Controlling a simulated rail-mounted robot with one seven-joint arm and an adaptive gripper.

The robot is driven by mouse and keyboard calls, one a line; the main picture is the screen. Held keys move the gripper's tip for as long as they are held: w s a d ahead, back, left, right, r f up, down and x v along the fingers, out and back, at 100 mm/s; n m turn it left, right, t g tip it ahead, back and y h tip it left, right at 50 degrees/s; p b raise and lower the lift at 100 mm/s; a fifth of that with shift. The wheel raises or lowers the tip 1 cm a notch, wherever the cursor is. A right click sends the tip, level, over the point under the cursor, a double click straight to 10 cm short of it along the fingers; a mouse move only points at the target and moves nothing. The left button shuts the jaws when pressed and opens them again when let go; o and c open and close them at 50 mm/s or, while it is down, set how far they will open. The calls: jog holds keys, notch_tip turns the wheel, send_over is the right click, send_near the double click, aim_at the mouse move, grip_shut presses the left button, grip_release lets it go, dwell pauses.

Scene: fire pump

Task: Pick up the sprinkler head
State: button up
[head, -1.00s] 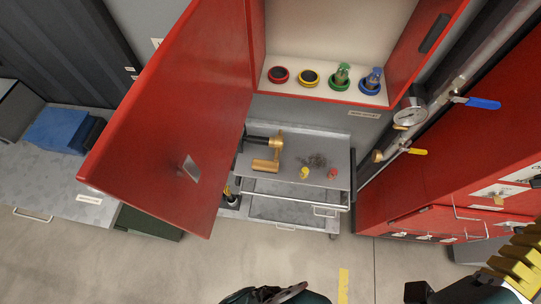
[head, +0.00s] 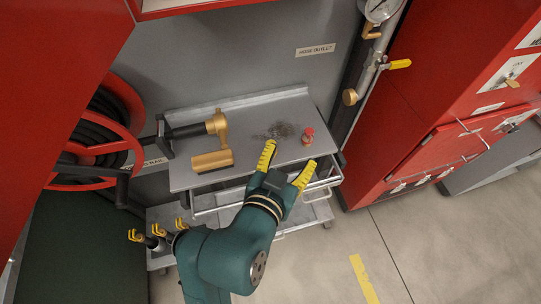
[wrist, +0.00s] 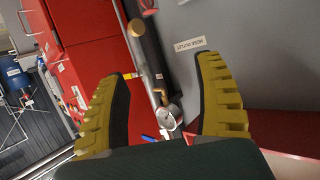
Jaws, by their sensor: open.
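A small red-capped sprinkler head (head: 308,135) stands on the grey metal cart top (head: 250,112), near its right end. My gripper (head: 289,160) is open and empty at the front edge of the cart in the head view. Its yellow fingers are spread apart, just in front of and below the red sprinkler head in the picture. The yellow piece seen earlier on the cart is not visible now. In the wrist view my open gripper (wrist: 163,85) has only the wall, pipe and gauge between its fingers.
A red hose reel (head: 95,130) is at left. A vertical pipe with a gauge (head: 380,8) and red cabinets (head: 440,90) stand at right. An open drawer (head: 320,180) is below the cart top.

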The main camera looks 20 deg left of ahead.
send_near(271, 142)
jog(key=x, duration=0.2)
jog(key=b+x, duration=0.1)
jog(key=x, duration=0.2)
jog(key=shift+a+f, duration=0.2)
jog(key=shift+a, duration=0.05)
jog(key=x, duration=0.1)
jog(key=b+x, duration=0.1)
jog(key=x, duration=0.3)
jog(key=shift+d+f, duration=0.2)
jog(key=shift+d, duration=0.05)
grip_shut()
